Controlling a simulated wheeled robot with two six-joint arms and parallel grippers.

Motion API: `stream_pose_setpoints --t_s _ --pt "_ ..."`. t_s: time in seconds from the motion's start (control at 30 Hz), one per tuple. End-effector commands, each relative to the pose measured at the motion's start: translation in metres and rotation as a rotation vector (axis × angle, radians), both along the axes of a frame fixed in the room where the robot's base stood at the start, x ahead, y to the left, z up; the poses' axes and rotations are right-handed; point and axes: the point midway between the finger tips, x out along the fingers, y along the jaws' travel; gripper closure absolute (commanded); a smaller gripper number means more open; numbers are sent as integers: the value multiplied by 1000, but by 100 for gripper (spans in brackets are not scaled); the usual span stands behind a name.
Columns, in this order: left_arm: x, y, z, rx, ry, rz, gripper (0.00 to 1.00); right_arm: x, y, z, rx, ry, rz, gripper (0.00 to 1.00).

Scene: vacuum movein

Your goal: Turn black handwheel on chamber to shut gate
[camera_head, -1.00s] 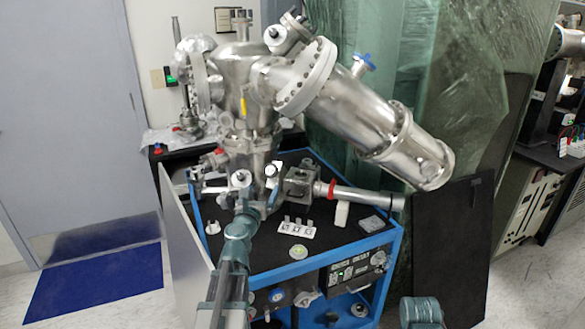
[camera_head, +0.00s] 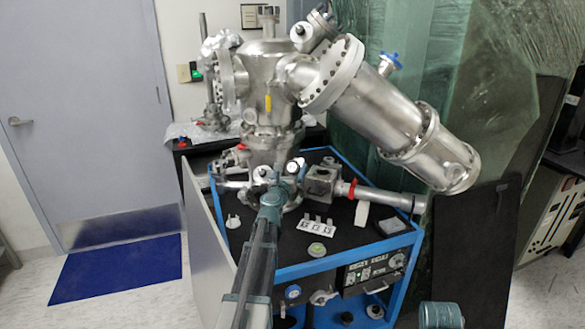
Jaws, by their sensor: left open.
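The steel vacuum chamber (camera_head: 262,118) stands on a cart in the head view. Small fittings with dark centres, one on the left (camera_head: 262,173) and one on the right (camera_head: 293,167), sit low on its front. I cannot tell for sure which is the black handwheel. My left gripper (camera_head: 283,183) is open at these fittings, overlapping them in the picture. Its fingers are small and partly lost against the metal, so contact cannot be told. A teal part of my right arm shows at the bottom right; its gripper is out of view.
A steel pipe with a red ring (camera_head: 386,198) runs right from a square metal block (camera_head: 321,182). White tags (camera_head: 317,228) and a round disc (camera_head: 317,249) lie on the black top of the blue-framed cart (camera_head: 345,260). A large angled cylinder (camera_head: 395,115) overhangs the right side.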

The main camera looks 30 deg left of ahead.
Motion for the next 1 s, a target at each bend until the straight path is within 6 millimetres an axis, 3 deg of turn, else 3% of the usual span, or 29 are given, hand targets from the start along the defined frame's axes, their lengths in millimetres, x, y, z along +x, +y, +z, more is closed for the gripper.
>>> stream_pose_setpoints --t_s 0.03,0.13,0.47,0.9,0.93,1.0 --pt "11 4 0 0 0 0 4 0 0 0 0 0 0 50" --pt "20 6 0 0 0 0 4 0 0 0 0 0 0 50" --pt "22 7 0 0 0 0 5 0 0 0 0 0 0 50" --pt "22 7 0 1 0 1 84 0 0 0 0 0 0 50" --pt "22 7 0 1 0 1 89 0 0 0 0 0 0 50" --pt "22 7 0 1 0 0 89 0 0 0 0 0 0 50"
